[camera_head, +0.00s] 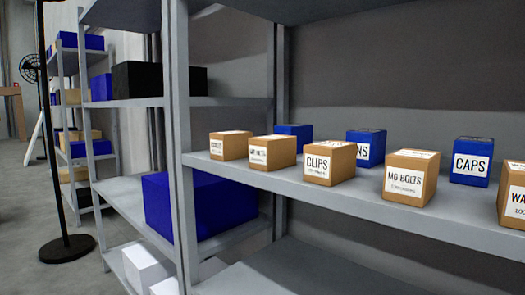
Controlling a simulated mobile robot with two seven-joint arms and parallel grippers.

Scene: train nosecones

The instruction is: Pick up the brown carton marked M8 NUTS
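Several brown cartons stand in a row along the front of the grey shelf (355,205). The leftmost carton (232,146) and the second carton (279,152) have white labels too small to read surely, so I cannot tell whether either is marked M8 NUTS. The carton marked CLIPS (346,159) is third, and a carton that looks marked M6 BOLTS (425,170) is to its right. A carton at the right edge (518,170) is cut off, its label starting "WA". Neither of my grippers is in view.
Blue boxes stand behind the cartons: one at the left (305,134), one ending in "NS" (377,142), and CAPS (484,160). A grey upright (178,130) bounds the shelf's left. A black pole stand (67,249) is further left.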

